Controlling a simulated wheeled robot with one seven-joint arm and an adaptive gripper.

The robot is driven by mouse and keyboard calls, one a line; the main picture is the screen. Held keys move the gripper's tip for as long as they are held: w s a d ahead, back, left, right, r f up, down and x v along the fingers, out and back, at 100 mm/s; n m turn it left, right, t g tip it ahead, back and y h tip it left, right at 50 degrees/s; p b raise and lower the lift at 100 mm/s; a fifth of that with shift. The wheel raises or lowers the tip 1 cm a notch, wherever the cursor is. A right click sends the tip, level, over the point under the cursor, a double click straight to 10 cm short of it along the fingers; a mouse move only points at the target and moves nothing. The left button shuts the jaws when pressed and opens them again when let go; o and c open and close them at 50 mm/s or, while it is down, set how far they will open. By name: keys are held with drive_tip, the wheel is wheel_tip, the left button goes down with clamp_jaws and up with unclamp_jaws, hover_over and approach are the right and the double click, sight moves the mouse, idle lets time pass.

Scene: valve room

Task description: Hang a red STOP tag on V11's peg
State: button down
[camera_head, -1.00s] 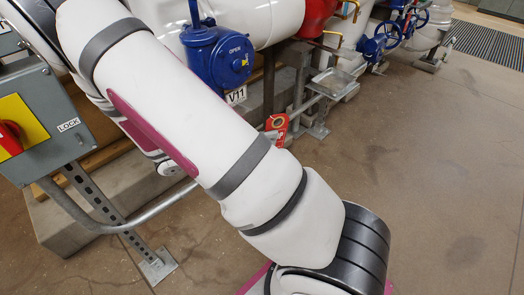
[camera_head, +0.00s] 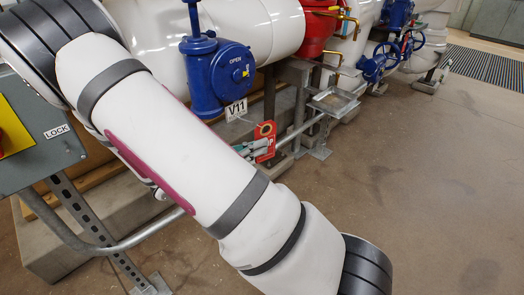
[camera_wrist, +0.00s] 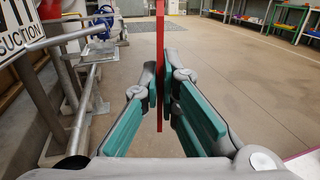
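A red tag (camera_head: 266,129) with a ringed hole at its top is in my gripper (camera_head: 256,147), just right of and below the V11 label. In the wrist view the tag (camera_wrist: 160,45) is a thin red upright strip, seen edge-on between the green-padded fingers of my gripper (camera_wrist: 161,88), which are shut on it. The white V11 label (camera_head: 236,110) hangs below the blue valve body (camera_head: 222,75) marked OPEN. I cannot make out V11's peg in either view. The tag's printed words are too small to read.
A grey LOCK box (camera_head: 40,135) stands at the left. A grey rail (camera_head: 150,232) runs low in front of the pipes, near a small metal tray (camera_head: 335,101). Another blue valve wheel (camera_head: 378,62) is farther back. The floor (camera_head: 430,190) at the right is clear.

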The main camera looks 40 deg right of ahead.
drive_tip(key=shift+w+f+b, duration=0.1)
drive_tip(key=shift+w+b, duration=0.2)
drive_tip(key=shift+w, duration=0.7)
drive_tip(key=shift+w+p, duration=0.4)
drive_tip(key=shift+p, duration=0.2)
drive_tip(key=shift+w+a+p, duration=0.1)
drive_tip(key=shift+w+p, duration=0.2)
drive_tip(key=shift+w, duration=1.1)
idle(0.7)
drive_tip(key=shift+w, duration=0.3)
drive_tip(key=shift+w+f, duration=0.55)
drive_tip(key=shift+f, duration=0.05)
idle(1.1)
